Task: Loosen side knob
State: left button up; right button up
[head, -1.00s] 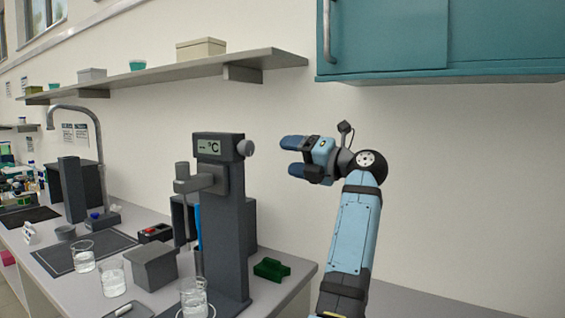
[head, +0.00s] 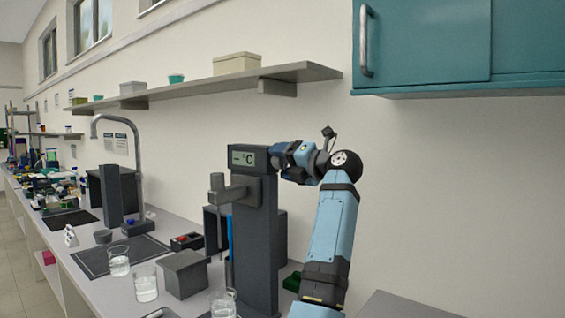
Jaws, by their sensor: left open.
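The dark grey rig (head: 256,235) stands upright on the bench, with a display head (head: 248,158) on top reading "-- °C". The side knob is on the right side of that head, hidden now behind my left gripper. My left gripper (head: 279,155) is open, with its blue fingers at the right edge of the display head, around or in front of the knob's place. I cannot tell whether the fingers touch the knob. My right gripper is not in view.
A grey side arm with a rod (head: 217,185) sticks out left of the column. Glass beakers (head: 145,284) and a grey box (head: 185,273) stand on the bench. A shelf (head: 205,88) runs along the wall, and a teal cabinet (head: 425,40) hangs upper right.

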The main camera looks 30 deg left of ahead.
pick_arm(q)
jog(key=shift+a, duration=0.25)
jog(key=c, duration=0.9)
